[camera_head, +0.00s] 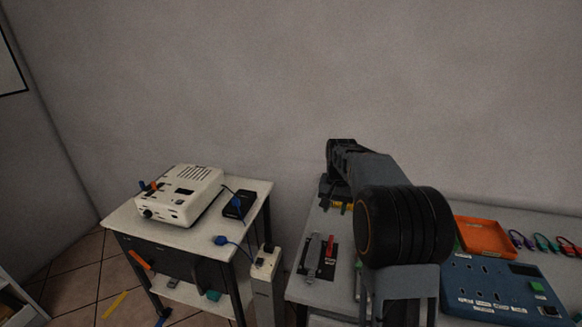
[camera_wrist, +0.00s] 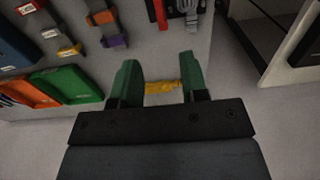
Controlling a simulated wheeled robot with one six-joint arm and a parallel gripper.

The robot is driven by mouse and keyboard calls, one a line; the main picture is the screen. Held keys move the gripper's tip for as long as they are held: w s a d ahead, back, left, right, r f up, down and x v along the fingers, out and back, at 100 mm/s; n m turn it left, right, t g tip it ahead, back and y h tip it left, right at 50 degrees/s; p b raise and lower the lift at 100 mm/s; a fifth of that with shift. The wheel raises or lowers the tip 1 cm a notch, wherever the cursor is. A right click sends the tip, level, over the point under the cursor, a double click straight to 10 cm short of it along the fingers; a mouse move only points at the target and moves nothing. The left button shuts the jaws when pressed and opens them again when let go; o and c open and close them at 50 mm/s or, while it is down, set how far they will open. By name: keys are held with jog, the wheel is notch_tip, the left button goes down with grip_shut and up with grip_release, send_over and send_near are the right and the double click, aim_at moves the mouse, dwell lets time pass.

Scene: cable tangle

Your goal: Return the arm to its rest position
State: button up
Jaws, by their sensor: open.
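My arm (camera_head: 372,178) reaches out over the bench in the head view, bent at a large dark joint. My gripper (camera_wrist: 155,80) shows in the wrist view with its two green fingers spread apart and nothing between them. A yellow object (camera_wrist: 162,87) lies beyond and between the fingers, lower down, apart from them. In the head view my arm hides most of the gripper, and its fingertips cannot be made out there.
The bench holds a blue socket panel (camera_head: 470,290), an orange tray (camera_head: 484,238) and coiled cables (camera_head: 543,243). A green tray (camera_wrist: 68,85) shows in the wrist view. A left table (camera_head: 128,216) carries a white device (camera_head: 183,196). A white post (camera_head: 265,285) stands between them.

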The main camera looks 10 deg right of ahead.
jog(key=s+a+n+t+p, duration=0.1)
jog(key=s+a+n, duration=0.1)
jog(key=s, duration=0.5)
jog(key=s+a+r+n+t+p, duration=0.1)
jog(key=s+a+n, duration=0.1)
jog(key=s+a, duration=0.3)
jog(key=s+a+r+n+t+p, duration=0.1)
jog(key=s+a, duration=0.3)
jog(key=s, duration=0.5)
jog(key=shift+s+a+r+n, duration=0.25)
jog(key=shift+s+n, duration=0.15)
jog(key=shift+n, duration=0.1)
